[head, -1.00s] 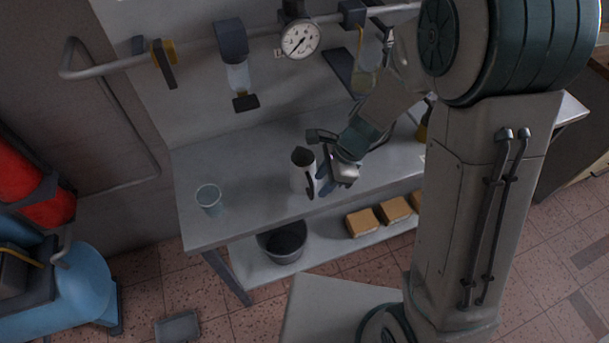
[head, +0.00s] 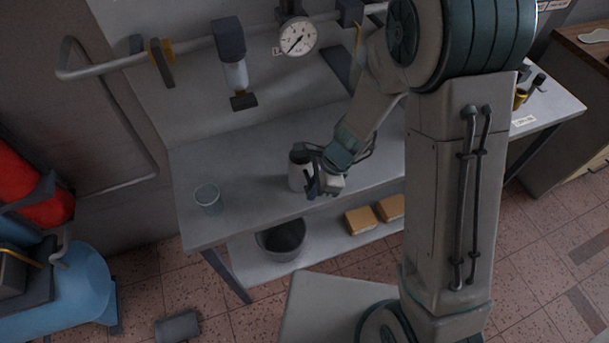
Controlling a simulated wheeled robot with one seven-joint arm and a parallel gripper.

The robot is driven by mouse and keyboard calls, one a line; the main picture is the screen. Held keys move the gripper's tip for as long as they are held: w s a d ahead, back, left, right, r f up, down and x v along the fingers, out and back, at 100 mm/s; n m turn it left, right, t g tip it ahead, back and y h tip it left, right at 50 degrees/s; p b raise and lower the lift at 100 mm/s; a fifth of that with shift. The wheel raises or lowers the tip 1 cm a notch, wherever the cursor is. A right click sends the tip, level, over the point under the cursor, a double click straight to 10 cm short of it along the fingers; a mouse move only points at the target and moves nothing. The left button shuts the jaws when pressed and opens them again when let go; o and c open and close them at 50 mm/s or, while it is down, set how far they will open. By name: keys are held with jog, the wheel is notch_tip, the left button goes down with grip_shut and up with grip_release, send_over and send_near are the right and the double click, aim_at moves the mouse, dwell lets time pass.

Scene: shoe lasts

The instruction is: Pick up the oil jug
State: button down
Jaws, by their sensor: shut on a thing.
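The oil jug (head: 296,175), a pale grey vessel with a dark opening, stands upright at the front middle of the grey workbench (head: 250,210). My gripper (head: 312,178) is at the jug's right side, with its dark fingers against it, shut on the jug. The fingers and wrist cover the jug's right side, so the exact grip is hidden. I cannot tell any gap between the jug's base and the bench top.
A translucent cup (head: 208,200) stands on the bench to the left. A pressure gauge (head: 297,37) and a filter unit (head: 234,72) hang on the pipe behind. The lower shelf holds a dark bucket (head: 281,240) and cardboard boxes (head: 360,221). The bench between cup and jug is clear.

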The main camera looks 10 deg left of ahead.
aim_at(311, 182)
jog(key=shift+r, duration=0.15)
jog(key=shift+r, duration=0.95)
notch_tip(311, 182, up, 2)
jog(key=w+d+r+b, duration=0.1)
jog(key=w+d+r, duration=0.3)
jog(key=d, duration=0.6)
jog(key=shift+v, duration=1.45)
jog(key=shift+r, duration=0.1)
jog(key=shift+s, duration=0.1)
